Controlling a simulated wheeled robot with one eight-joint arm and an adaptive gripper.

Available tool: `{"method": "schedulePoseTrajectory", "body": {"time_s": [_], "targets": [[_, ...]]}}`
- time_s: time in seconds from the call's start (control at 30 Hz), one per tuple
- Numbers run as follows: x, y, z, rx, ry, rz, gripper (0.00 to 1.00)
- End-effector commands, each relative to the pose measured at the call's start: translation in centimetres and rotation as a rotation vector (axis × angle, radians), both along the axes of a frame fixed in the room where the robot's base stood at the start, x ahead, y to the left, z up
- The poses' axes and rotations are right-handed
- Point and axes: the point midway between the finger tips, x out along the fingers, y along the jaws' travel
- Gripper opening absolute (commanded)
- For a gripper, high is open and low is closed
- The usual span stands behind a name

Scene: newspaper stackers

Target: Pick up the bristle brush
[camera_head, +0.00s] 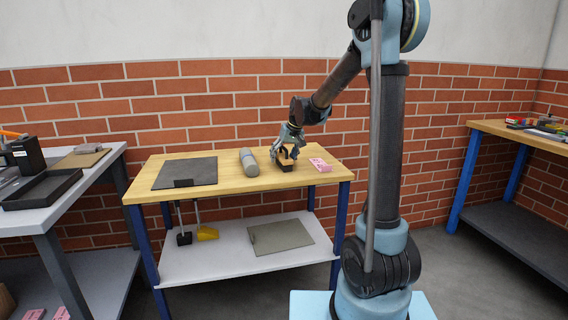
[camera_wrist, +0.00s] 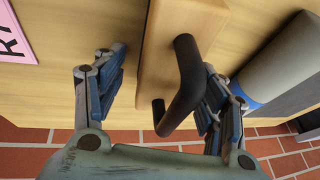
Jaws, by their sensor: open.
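The brush appears to be the wooden block (camera_wrist: 166,45) with a black bent handle (camera_wrist: 188,85) in the wrist view. In the head view it is a small brown and dark thing (camera_head: 284,165) on the wooden tabletop, partly hidden by my gripper (camera_head: 288,146). Its bristles cannot be made out clearly. My gripper is open above it, and in the wrist view its fingers (camera_wrist: 158,90) are on either side of the handle. The handle is closer to the right finger; I cannot tell whether they touch.
A grey cylinder (camera_head: 249,162) lies left of the brush, and a pink card or block (camera_head: 320,165) is to its right. A dark flat board (camera_head: 186,173) lies at the table's left. The wooden table (camera_head: 232,187) has bare room at its front. A brick wall (camera_head: 232,100) stands behind.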

Motion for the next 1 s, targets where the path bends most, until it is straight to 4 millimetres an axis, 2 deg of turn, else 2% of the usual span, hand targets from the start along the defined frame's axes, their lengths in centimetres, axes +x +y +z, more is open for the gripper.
{"method": "schedulePoseTrajectory", "body": {"time_s": [0.03, 0.2, 0.23, 0.27, 0.67, 0.83, 1.0], "targets": [[0.0, 0.0, 0.0, 0.0, 0.0, 0.0, 0.59], [0.0, 0.0, 0.0, 0.0, 0.0, 0.0, 0.2], [0.0, 0.0, 0.0, 0.0, 0.0, 0.0, 0.13], [0.0, 0.0, 0.0, 0.0, 0.0, 0.0, 0.11], [0.0, 0.0, 0.3, 0.0, 0.0, 0.0, 0.1], [0.0, 0.0, 2.1, 0.0, 0.0, 0.0, 0.1], [0.0, 0.0, 5.0, 0.0, 0.0, 0.0, 0.1]]}}
